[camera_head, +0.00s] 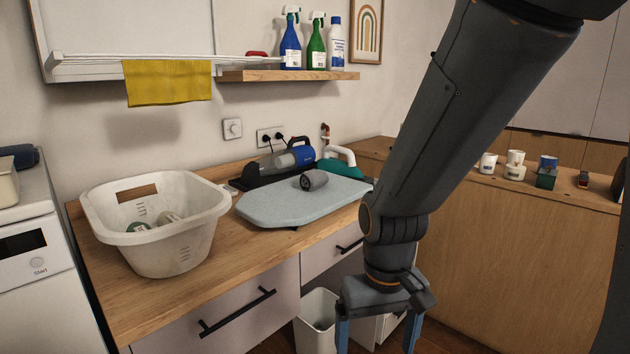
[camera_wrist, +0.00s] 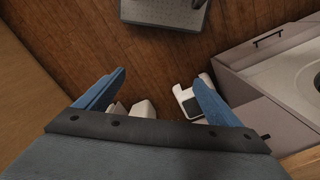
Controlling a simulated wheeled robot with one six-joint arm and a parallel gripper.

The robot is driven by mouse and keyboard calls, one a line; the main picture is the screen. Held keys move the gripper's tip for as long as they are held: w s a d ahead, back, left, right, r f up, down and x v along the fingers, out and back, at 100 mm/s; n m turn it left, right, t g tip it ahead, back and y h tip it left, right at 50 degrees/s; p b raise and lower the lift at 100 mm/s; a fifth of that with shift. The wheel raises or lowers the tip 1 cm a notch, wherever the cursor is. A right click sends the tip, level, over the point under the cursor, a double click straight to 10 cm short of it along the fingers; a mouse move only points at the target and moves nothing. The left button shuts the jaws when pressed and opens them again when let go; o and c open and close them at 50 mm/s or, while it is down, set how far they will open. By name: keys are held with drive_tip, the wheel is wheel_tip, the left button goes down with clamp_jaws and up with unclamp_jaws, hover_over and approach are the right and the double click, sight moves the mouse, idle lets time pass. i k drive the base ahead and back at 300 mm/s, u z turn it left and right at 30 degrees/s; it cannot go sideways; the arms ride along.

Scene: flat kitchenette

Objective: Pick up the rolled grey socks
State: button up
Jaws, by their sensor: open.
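The rolled grey socks (camera_head: 314,180) lie on the back part of a pale blue-grey ironing board (camera_head: 290,204) on the wooden counter. They look like a short dark roll with a lighter grey end. My gripper (camera_head: 378,338) hangs in front of the counter, to the right of and lower than the socks, pointing down. Its blue fingers are apart and nothing is between them. In the wrist view my gripper (camera_wrist: 158,84) is open over the wooden floor. The socks are not in the wrist view.
A white laundry basket (camera_head: 160,252) with items inside stands left of the board. A blue handheld vacuum (camera_head: 292,156) and a green-white iron (camera_head: 340,162) are behind the socks. A shelf (camera_head: 290,76) with bottles hangs above. A white bin (camera_head: 316,312) stands below the counter.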

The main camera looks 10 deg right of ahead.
sight(312, 180)
drive_tip(key=z, duration=0.7)
drive_tip(key=i, duration=1.2)
drive_tip(key=z, duration=0.15)
